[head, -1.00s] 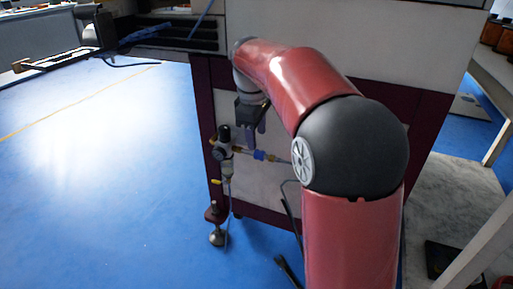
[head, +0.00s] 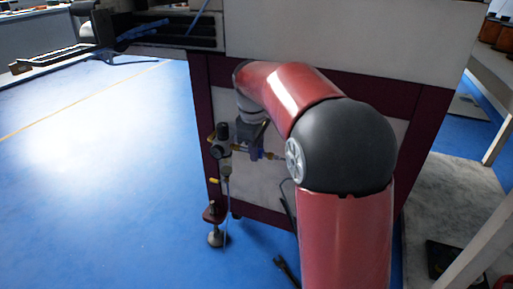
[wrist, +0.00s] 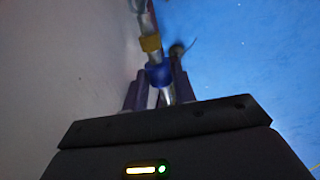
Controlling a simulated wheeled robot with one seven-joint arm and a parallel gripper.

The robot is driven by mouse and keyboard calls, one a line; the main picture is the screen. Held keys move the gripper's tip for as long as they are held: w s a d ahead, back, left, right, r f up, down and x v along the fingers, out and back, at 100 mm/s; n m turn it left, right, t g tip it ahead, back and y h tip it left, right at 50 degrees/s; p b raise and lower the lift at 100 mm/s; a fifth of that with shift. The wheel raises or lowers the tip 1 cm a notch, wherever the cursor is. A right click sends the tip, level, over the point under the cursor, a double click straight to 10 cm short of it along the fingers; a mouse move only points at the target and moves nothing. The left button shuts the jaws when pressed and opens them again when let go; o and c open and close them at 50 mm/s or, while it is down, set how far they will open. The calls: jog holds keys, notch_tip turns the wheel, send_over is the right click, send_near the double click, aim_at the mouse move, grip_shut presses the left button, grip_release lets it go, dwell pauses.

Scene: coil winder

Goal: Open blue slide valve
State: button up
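The blue slide valve (wrist: 158,73) sits on a thin metal line along the machine's side, with a yellow fitting (wrist: 150,43) beyond it in the wrist view. My gripper (wrist: 159,75) has its two purple fingers apart, one on each side of the valve. I cannot tell whether either finger touches it. In the head view my gripper (head: 256,154) is lowered over the line, right of the regulator, and largely hides the valve. The valve's slide position cannot be made out.
The black-topped regulator (head: 222,140) stands close left of my gripper, with a yellow-handled fitting (head: 217,180) below it. The machine's pale panel (head: 265,180) is right behind the line. Blue floor (head: 100,180) is clear to the left.

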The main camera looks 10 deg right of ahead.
grip_shut()
jog(key=shift+w+a+r+p, duration=0.25)
jog(key=shift+w+a+p, duration=0.3)
jog(key=shift+a+p, duration=0.35)
jog(key=shift+w+a+f, duration=0.1)
jog(key=shift+w+f, duration=0.05)
jog(key=shift+f, duration=0.1)
jog(key=o, duration=0.8)
grip_release()
notch_tip(320, 180, up, 8)
jog(key=p, duration=0.2)
jog(key=shift+s+a+f, duration=0.15)
jog(key=shift+s+a, duration=0.25)
jog(key=shift+s, duration=0.05)
